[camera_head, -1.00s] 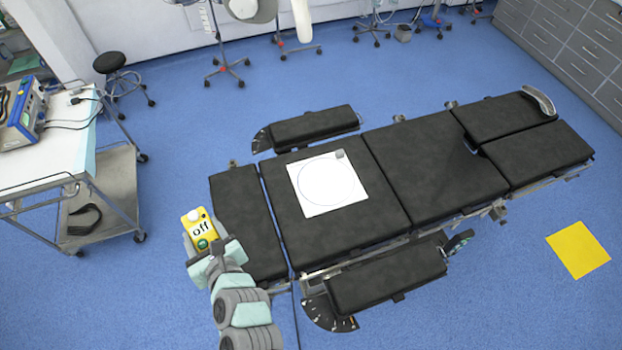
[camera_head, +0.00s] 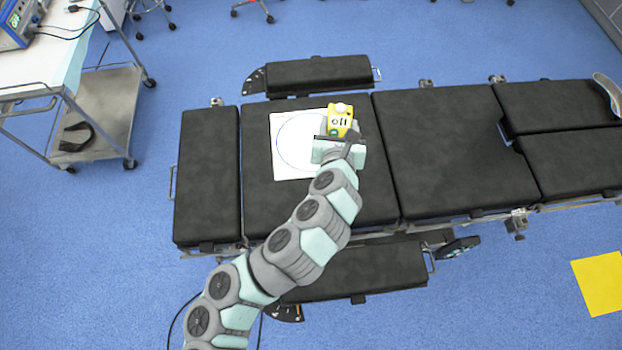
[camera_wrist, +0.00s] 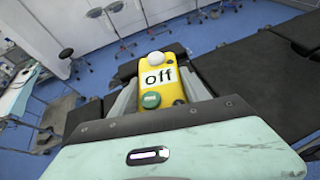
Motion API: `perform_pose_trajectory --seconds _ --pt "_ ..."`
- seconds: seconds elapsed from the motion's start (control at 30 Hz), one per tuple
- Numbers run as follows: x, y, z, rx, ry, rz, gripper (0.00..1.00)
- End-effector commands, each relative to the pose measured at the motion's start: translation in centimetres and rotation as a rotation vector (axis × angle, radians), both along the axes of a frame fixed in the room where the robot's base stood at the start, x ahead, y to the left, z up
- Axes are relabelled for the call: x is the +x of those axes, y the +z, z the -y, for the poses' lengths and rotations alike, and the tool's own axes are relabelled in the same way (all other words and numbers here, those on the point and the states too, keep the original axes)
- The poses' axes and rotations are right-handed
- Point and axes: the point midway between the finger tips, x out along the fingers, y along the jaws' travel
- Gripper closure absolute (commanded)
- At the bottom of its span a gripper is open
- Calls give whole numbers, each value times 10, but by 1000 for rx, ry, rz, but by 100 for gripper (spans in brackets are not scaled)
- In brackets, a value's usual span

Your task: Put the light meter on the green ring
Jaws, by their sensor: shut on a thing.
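The light meter (camera_head: 340,117) is a yellow box with a white dome, an "off" label and a green button. My gripper (camera_head: 339,132) is shut on it, with a finger on each side in the wrist view (camera_wrist: 158,90). It appears over the right part of a white sheet (camera_head: 283,171) on the table; its height above the sheet is unclear. A thin ring (camera_head: 277,143) is drawn on the sheet. It looks dark blue rather than green, and my gripper and the meter hide its right side. No green ring shows.
The black operating table (camera_head: 208,180) has padded sections, with separate side pads (camera_head: 318,74) behind and in front. A wheeled trolley (camera_head: 105,110) stands at the left. A yellow square (camera_head: 600,283) lies on the floor at the right.

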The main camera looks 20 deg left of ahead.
Motion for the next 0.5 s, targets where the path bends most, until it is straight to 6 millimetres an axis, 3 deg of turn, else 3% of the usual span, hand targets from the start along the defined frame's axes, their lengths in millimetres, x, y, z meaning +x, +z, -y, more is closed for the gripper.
perform_pose_trajectory --seconds 0.03,0.2,0.33,0.5 --pt "5 -29 -13 1 31 8 100" --pt "15 -61 -53 -2 125 18 100" --pt "18 -73 -76 -6 184 26 100" --pt "19 -79 -91 -11 222 33 100"
